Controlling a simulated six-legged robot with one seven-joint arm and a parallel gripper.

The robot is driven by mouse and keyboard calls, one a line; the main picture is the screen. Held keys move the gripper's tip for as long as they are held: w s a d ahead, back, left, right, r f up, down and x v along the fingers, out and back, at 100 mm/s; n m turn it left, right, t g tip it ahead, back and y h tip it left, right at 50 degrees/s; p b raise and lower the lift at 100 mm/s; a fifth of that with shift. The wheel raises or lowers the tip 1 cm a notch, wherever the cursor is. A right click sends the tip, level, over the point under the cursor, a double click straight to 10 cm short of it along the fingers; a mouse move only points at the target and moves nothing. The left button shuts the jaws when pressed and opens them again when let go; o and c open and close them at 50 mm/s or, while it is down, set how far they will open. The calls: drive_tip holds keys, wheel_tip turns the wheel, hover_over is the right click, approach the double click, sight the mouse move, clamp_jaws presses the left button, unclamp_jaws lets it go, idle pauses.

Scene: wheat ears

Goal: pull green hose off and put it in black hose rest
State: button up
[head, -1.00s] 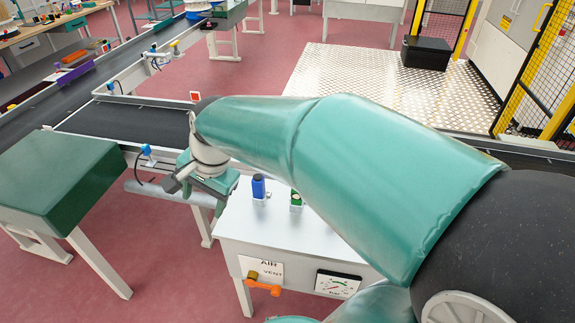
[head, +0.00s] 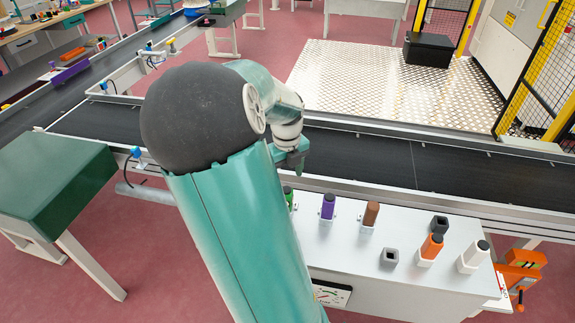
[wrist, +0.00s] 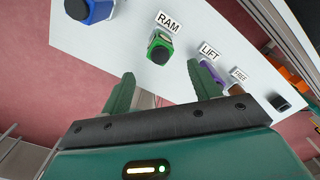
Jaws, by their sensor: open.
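The green hose end (head: 288,194) stands in its socket on the white bench, partly hidden behind my arm in the head view. In the wrist view the green hose (wrist: 161,46) has a dark round end and sits beside the RAM label. My gripper (wrist: 164,82) is open and empty, its two fingers pointing toward the bench, with the green hose beyond and between their tips, apart from them. In the head view my gripper (head: 294,162) hangs above the bench's back-left part. The black hose rest (head: 440,225) is a square holder on the right of the bench, apparently empty.
A purple hose (head: 328,206), brown hose (head: 371,213), orange hose (head: 432,246) and white hose (head: 475,254) stand on the bench. A grey square rest (head: 390,257) is near the front. A blue hose (wrist: 92,8) shows in the wrist view. A conveyor (head: 410,160) runs behind.

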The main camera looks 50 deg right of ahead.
sight(287, 192)
wheel_tip(287, 192, down, 11)
drive_tip(key=shift+r, duration=0.1)
idle(0.3)
drive_tip(key=shift+c, duration=0.2)
clamp_jaws()
drive_tip(key=shift+r, duration=0.6)
idle(0.3)
